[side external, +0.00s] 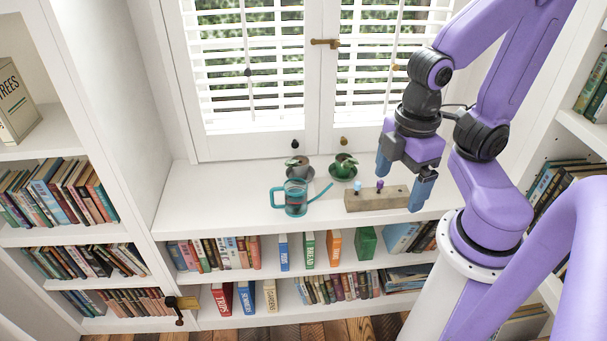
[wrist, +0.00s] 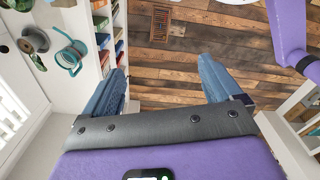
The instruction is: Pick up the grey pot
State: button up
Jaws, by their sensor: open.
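The grey pot (side external: 300,173) stands on the white window ledge, behind the teal-handled glass jug (side external: 296,198), which partly hides it. Something small and brownish shows at the pot's top. A green pot (side external: 344,168) stands to its right. My gripper (side external: 404,178) has blue fingers, is open and empty, and is to the right of the grey pot, at the wooden block with pegs (side external: 370,200). In the wrist view my gripper (wrist: 162,66) is spread wide with nothing between the fingers. The teal jug (wrist: 71,57) shows there at left, with small pots beside it.
A window with white blinds (side external: 250,75) is behind the ledge (side external: 235,195). Bookshelves (side external: 70,200) stand at left and below the ledge. The ledge's left part is clear. A plank floor (wrist: 190,85) lies below.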

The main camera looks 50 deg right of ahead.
jog(key=w+f+m+t+h, duration=0.1)
jog(key=w+f+m+h, duration=0.25)
jog(key=w+m, duration=1.45)
jog(key=m+h, duration=0.3)
jog(key=m, duration=0.7)
send_over(300, 165)
jog(key=a, duration=0.2)
notch_tip(300, 165, down, 22)
jog(key=shift+x, duration=3.1)
jog(key=shift+w, duration=0.2)
